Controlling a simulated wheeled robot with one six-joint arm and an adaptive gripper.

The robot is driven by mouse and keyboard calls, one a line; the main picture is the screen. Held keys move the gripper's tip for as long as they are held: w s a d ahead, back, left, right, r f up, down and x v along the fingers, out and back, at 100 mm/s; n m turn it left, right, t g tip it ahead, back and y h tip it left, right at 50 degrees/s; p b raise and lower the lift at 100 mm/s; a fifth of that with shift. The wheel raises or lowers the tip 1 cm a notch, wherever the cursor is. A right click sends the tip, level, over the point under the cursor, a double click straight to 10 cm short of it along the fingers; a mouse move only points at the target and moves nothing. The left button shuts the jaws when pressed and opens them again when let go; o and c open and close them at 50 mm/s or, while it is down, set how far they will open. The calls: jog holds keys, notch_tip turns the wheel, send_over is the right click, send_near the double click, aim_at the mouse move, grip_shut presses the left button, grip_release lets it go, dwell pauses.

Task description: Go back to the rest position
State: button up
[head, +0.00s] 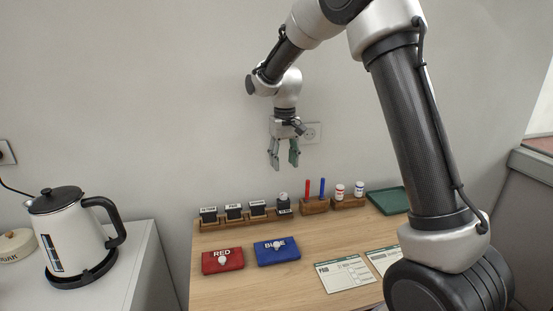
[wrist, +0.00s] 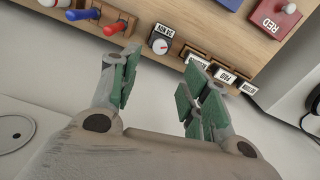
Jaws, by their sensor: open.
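My gripper (head: 283,156) is open and empty. It hangs in the air in front of the wall, above the back of the wooden counter (head: 215,291), with its fingers pointing down. In the wrist view my gripper (wrist: 158,95) shows its two green-padded fingers apart with nothing between them. Below it stands a row of stamps in a wooden rack (head: 240,222). One stamp (head: 283,203) with a round knob stands at the right end of this row, and its knob also shows in the wrist view (wrist: 159,45).
A red pad (head: 222,263) and a blue pad (head: 277,254) lie in front of the rack. A red pen (head: 307,188), a blue pen (head: 322,187), small bottles (head: 340,191), a green tray (head: 389,201) and a form (head: 345,276) lie rightward. A kettle (head: 72,238) stands left. Air around my gripper is free.

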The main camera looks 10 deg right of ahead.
jog(key=s+d+r+t, duration=0.1)
jog(key=s+d+r, duration=0.3)
jog(key=s, duration=0.7)
jog(key=s+d+r+m+t, duration=0.1)
jog(key=s+d+r, duration=0.3)
jog(key=s, duration=0.7)
jog(key=s+d+r+t, duration=0.2)
jog(key=s+d, duration=0.4)
jog(key=s, duration=0.6)
jog(key=shift+d+r+m, duration=0.3)
jog(key=shift+r, duration=0.6)
jog(key=shift+s, duration=0.1)
jog(key=shift+c, duration=0.3)
